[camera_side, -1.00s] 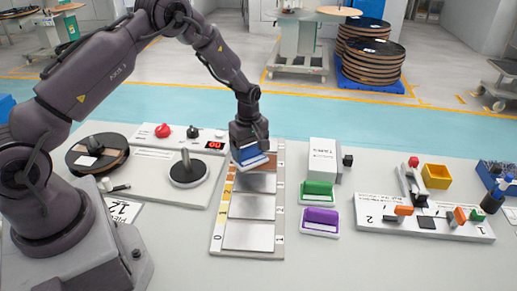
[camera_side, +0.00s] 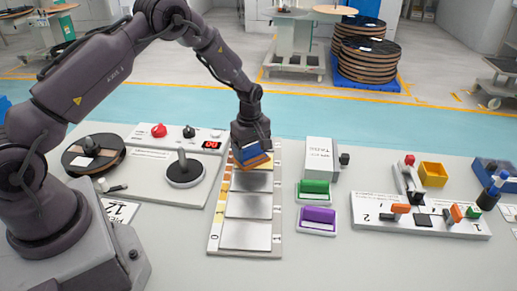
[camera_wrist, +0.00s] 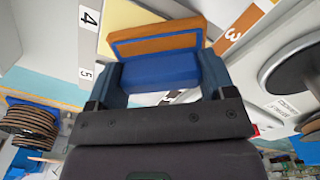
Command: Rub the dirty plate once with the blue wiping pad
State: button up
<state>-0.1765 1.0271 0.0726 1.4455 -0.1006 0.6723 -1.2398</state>
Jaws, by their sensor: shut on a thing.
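My gripper (camera_side: 250,148) is shut on the blue wiping pad (camera_side: 248,154), low over the far end of a strip of plates. In the wrist view the blue pad (camera_wrist: 160,72) sits between the fingers, with an orange-brown face (camera_wrist: 157,40) beyond its blue body. A pale yellow plate (camera_wrist: 122,27) shows beside it. The side view shows orange-brown (camera_side: 257,162) along the pad's lower edge. I cannot tell whether pad and plate touch. Nearer on the strip lie grey metal plates (camera_side: 248,206). The far plate is largely hidden in the side view.
A green pad (camera_side: 314,188) and a purple pad (camera_side: 317,216) stand right of the strip, near a white box (camera_side: 319,156). A lever panel (camera_side: 420,215) lies further right.

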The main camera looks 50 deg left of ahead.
jog(key=shift+s+a, duration=0.55)
jog(key=shift+s, duration=0.2)
jog(key=shift+r, duration=4.1)
jog(key=shift+d, duration=0.1)
